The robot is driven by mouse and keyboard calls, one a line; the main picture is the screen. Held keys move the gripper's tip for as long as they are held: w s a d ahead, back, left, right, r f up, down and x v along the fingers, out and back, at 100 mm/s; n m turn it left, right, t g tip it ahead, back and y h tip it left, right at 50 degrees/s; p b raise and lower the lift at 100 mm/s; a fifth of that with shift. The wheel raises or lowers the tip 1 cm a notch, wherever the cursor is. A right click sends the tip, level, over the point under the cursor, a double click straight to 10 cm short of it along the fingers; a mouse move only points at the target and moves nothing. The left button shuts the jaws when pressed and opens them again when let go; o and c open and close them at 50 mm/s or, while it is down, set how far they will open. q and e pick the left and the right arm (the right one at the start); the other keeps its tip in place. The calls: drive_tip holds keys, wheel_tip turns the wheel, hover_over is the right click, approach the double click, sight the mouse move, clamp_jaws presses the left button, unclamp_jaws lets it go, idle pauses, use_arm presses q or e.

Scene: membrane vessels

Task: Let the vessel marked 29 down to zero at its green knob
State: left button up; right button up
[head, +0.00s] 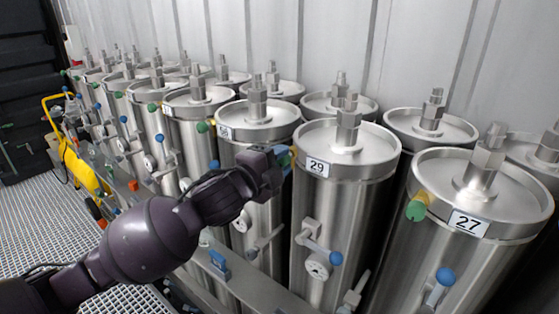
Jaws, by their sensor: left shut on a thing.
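The vessel marked 29 (340,205) is an upright steel cylinder in the front row, with a white label "29" (318,167) on its top rim. My left gripper (284,158) is at the rim's left side, just left of the label, and is shut on the green knob there. The fingers hide nearly all of the knob; only a little blue-green colour shows at their tips. Lower on this vessel are a blue-ended lever (336,258) and a round gauge (318,266), whose reading is too small to tell. My right gripper is not in view.
The vessel marked 27 (450,250) stands close on the right, its green knob (416,208) in plain view. Several similar vessels stand left and behind. A yellow cart (82,172) stands at the far left. The grating floor (45,220) at left is largely clear.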

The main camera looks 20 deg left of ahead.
use_arm(q)
drive_tip(key=shift+m, duration=2)
drive_tip(key=o, duration=0.9)
drive_tip(key=shift+s, duration=0.1)
drive_tip(key=b+v, duration=0.2)
drive_tip(key=v, duration=0.8)
drive_tip(key=shift+s+a, duration=0.15)
drive_tip(key=shift+s, duration=0.15)
